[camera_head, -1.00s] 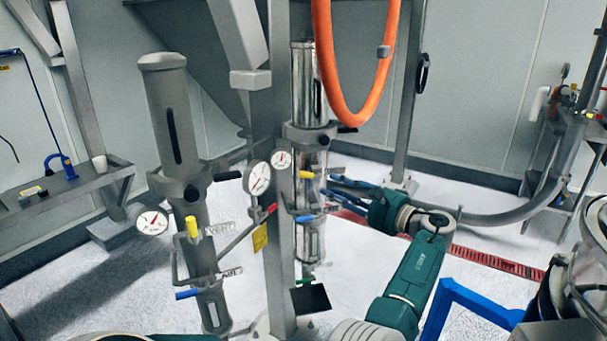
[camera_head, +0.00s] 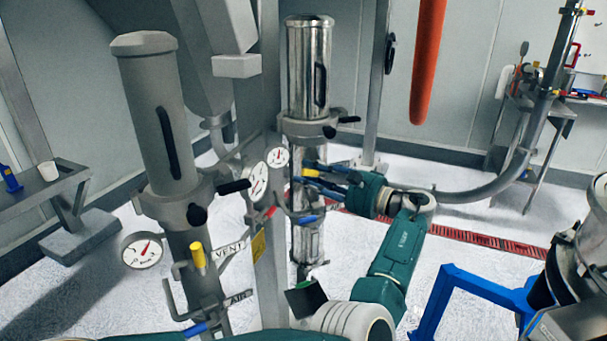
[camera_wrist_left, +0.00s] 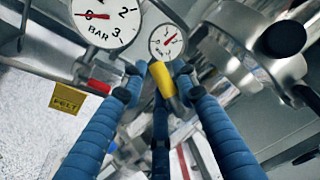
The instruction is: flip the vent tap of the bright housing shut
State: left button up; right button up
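The bright housing (camera_head: 307,75) is a polished upright metal cylinder at centre in the head view. Its yellow vent tap (camera_head: 311,173) sits on the lower section, partly hidden by my fingers. In the left wrist view the yellow tap handle (camera_wrist_left: 162,80) shows between the fingertips. My left gripper (camera_head: 306,179) reaches in from the right with blue fingers spread around the tap. The left wrist view shows the gripper (camera_wrist_left: 158,82) open, with gaps beside the handle; whether a finger touches it is unclear. My right gripper is not in view.
A dull grey housing (camera_head: 150,90) with its own yellow tap (camera_head: 197,256) stands at left. A blue-handled tap (camera_head: 308,219) lies just below my fingers. Pressure gauges (camera_head: 258,182) and a grey post crowd the left side. An orange hose (camera_head: 428,60) hangs at upper right.

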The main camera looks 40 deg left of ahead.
pick_arm(q)
jog(key=shift+d, duration=0.15)
grip_shut()
jog(key=shift+w+r+m+y+b, duration=0.1)
jog(key=shift+r+m+y+b, duration=0.25)
jog(key=shift+m+y, duration=0.65)
jog(key=shift+w+d+r+m+t+y+p, duration=0.1)
jog(key=shift+r+m+t+y, duration=0.15)
jog(key=shift+m, duration=0.55)
jog(key=shift+w+d+r+m+t+y+p, duration=0.15)
jog(key=shift+m+t+y, duration=0.2)
jog(key=shift+m, duration=0.45)
jog(key=shift+w+a+r+m+t+y+p, duration=0.1)
jog(key=shift+r+m+t+y, duration=0.15)
jog(key=shift+m, duration=0.55)
grip_release()
